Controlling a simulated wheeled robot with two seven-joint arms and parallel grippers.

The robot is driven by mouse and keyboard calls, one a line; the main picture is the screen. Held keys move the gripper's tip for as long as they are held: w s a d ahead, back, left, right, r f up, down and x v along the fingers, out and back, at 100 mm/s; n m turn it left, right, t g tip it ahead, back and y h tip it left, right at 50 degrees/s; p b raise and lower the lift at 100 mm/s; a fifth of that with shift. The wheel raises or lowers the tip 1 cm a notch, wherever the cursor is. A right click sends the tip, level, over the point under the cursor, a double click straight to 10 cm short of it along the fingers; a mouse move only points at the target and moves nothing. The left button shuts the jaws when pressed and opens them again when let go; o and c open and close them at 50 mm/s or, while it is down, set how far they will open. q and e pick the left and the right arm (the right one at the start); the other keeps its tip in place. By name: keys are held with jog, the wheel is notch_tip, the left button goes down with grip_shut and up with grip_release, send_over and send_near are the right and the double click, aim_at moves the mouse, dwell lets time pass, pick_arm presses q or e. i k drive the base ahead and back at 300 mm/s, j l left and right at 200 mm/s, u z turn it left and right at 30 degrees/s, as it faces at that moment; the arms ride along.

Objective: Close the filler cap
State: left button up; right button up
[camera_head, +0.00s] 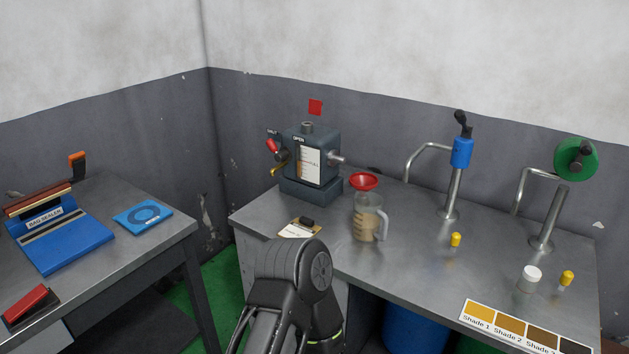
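The hydraulic fixture (327,148) is a dark grey-blue box on the metal bench. It has a short round grey neck or cap (307,127) on top; I cannot tell whether this is open or closed. A white gauge label (310,166) is on its front, a red-handled valve (272,146) with a brass spout is on its left, and a metal stub (338,159) is on its right. No separate filler cap can be made out. One of my arms rises at the bottom centre, well in front of the fixture. Neither gripper is visible.
A measuring jug (366,222) of tan liquid and a red funnel (363,181) stand right of the fixture. A clipboard (297,230) lies in front. Taps, small bottles (529,279) and a shade chart (520,331) are rightward. A bag sealer (62,240) is on the left table.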

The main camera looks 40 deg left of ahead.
aim_at(316, 105)
jog(key=u, duration=1.6)
jog(key=i+l, duration=0.45)
jog(key=l, duration=0.3)
jog(key=i+l, duration=0.25)
jog(key=l, duration=0.1)
